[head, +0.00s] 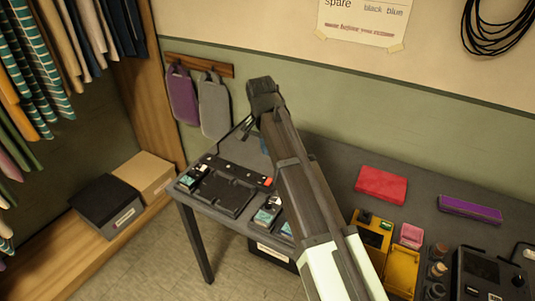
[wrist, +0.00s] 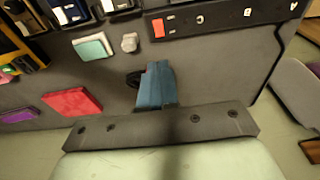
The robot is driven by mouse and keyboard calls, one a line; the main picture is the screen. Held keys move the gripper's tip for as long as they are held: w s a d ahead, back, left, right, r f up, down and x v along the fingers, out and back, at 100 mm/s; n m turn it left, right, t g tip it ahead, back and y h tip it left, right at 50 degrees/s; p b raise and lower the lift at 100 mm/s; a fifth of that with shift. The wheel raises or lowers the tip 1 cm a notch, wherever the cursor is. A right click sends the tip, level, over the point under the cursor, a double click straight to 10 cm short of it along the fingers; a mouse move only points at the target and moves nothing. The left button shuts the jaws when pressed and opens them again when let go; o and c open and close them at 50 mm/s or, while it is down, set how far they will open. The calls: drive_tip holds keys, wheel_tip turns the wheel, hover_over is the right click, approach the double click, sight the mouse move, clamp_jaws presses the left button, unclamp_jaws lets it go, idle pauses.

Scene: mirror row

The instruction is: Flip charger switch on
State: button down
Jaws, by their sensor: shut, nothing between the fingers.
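A long black strip (head: 235,170) lies along the back left of the table, with a red switch (head: 267,182) at its right end. In the wrist view the strip (wrist: 225,17) crosses the top, with the red switch (wrist: 158,27) at its left end and pale marks along it. I cannot read which way the switch is tipped. My gripper (wrist: 158,68) is shut and empty, its blue fingers together over the table, apart from the switch in the picture. In the head view my arm mostly hides the fingers.
A teal block (wrist: 92,46) and a small grey piece (wrist: 130,42) lie near my fingers. A black tray (head: 224,194) sits in front of the strip. Red (head: 381,185) and purple (head: 470,209) cases lie right of my arm. A black device (head: 490,275) stands front right.

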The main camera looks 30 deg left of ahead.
sight(270, 179)
drive_tip(key=f, duration=0.4)
drive_tip(key=w+f, duration=0.1)
drive_tip(key=f, duration=0.7)
drive_tip(key=shift+w+f, duration=0.25)
drive_tip(key=shift+w, duration=0.1)
